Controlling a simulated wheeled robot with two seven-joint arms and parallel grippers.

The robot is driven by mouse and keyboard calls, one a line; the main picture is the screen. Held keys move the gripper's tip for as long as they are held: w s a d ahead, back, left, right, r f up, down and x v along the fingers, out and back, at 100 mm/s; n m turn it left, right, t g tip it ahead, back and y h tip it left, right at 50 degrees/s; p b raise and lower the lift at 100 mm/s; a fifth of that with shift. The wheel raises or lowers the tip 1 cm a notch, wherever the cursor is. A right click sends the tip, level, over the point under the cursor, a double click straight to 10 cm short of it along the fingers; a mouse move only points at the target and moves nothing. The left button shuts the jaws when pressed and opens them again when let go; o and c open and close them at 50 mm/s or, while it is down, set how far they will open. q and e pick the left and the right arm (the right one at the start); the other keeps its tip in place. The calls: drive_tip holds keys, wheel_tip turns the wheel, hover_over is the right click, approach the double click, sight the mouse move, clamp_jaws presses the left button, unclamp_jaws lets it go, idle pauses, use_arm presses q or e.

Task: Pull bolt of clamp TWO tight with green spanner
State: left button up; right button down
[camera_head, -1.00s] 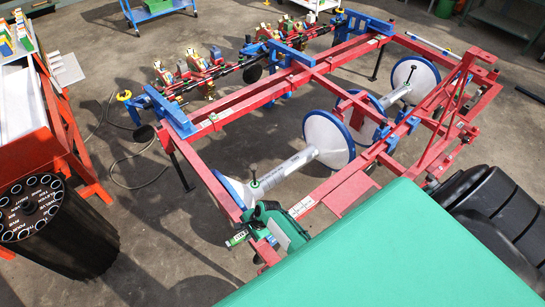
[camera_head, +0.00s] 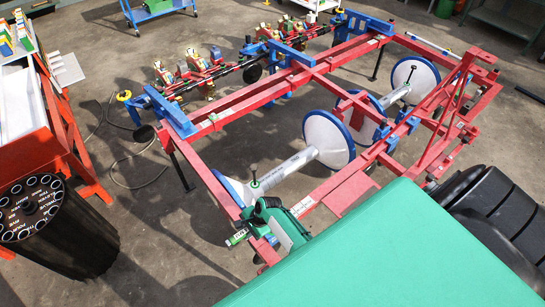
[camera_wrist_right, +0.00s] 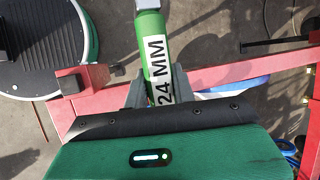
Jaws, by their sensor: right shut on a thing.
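The green spanner (camera_wrist_right: 158,62) has a white "24 MM" label. It shows in the right wrist view, pointing up the picture, its far end cut off by the top edge. My right gripper (camera_wrist_right: 156,90) is shut around its handle. In the head view the spanner's labelled part (camera_head: 237,237) shows small at the near left corner of the red frame (camera_head: 200,172), beside my green right arm. Blue clamps (camera_head: 178,122) sit along the frame's far beam. I cannot read which is clamp TWO, and I cannot make out a bolt at the spanner's end. My left gripper is not in view.
White discs with blue rims (camera_head: 328,138) on a silver shaft lie inside the frame. A black drum (camera_head: 68,235) and an orange-red stand (camera_head: 35,140) are at the left. The floor between them and the frame is mostly clear, with a cable on it.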

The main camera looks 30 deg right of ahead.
drive_tip(key=shift+r, duration=3.4)
drive_tip(key=shift+w+r, duration=0.2)
drive_tip(key=shift+w, duration=0.15)
drive_tip(key=w+a+r+n+g+b, duration=0.1)
drive_tip(key=w+r+n+g+b, duration=0.2)
drive_tip(key=r, duration=0.5)
drive_tip(key=w+a+r+n+b, duration=0.1)
drive_tip(key=w+r+n+b, duration=0.35)
drive_tip(key=r, duration=0.35)
drive_tip(key=s+d+r+n+g+b, duration=0.2)
drive_tip(key=s+r+n, duration=0.1)
drive_tip(key=s, duration=0.3)
drive_tip(key=s+d+r+n+g+h+b, duration=0.1)
drive_tip(key=s+d+r+n+g+b, duration=0.1)
drive_tip(key=s+n, duration=0.3)
drive_tip(key=shift+s+d+r+h+b, duration=0.3)
drive_tip(key=shift+s+r+b, duration=0.2)
drive_tip(key=shift+s+r, duration=0.25)
drive_tip(key=shift+n, duration=0.25)
